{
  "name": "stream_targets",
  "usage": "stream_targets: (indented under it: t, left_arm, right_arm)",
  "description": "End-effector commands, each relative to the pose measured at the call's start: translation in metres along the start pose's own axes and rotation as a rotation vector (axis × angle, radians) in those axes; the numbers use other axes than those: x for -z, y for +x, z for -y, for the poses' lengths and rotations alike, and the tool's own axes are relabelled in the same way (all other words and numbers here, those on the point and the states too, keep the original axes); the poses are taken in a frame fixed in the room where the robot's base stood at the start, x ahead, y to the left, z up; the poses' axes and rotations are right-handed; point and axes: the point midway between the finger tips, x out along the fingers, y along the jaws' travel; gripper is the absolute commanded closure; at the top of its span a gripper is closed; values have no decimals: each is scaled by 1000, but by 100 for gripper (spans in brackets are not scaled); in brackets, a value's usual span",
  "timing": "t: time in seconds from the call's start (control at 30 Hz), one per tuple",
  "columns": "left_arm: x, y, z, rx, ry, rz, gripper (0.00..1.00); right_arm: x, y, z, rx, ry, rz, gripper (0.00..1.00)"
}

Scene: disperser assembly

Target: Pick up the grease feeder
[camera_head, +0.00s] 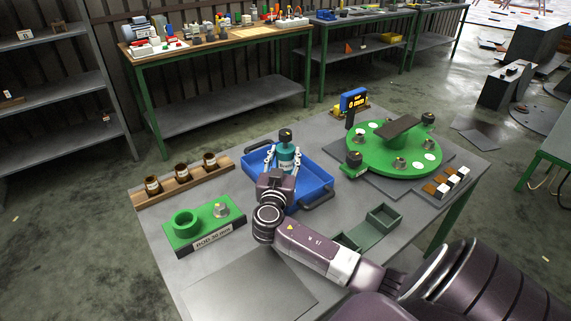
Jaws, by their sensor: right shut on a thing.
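The grease feeder looks to be the teal bottle with a dark cap (287,158) in the head view. It stands upright over the blue tray (319,183). My right gripper (284,165) reaches it from the front, with one finger on each side, and is shut on it. The bottle's lower part is hidden behind the gripper and wrist, so I cannot tell whether it touches the tray floor. My left gripper does not show.
Left of the tray are a wooden rack (183,184) with brown jars and a green block (187,240). A green round table (393,150) with fittings stands right. A small display (353,100) is behind. A green-grey open holder (372,228) lies near my forearm. The front-left plate (245,287) is bare.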

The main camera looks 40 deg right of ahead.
Motion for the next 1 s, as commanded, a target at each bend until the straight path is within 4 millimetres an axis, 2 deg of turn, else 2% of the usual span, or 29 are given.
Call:
stream_targets:
  t: [0.47, 0.63, 0.87, 1.0]
  left_arm:
    - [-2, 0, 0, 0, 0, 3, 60]
    - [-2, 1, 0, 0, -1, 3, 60]
    - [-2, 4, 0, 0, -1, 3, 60]
    - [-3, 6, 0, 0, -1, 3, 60]
  right_arm:
    - [5, 1, 0, 0, 2, -6, 100]
    - [16, 1, 0, -1, 4, -8, 100]
    - [53, 1, 0, 0, 9, -10, 100]
    - [87, 0, 0, 1, 11, -12, 100]
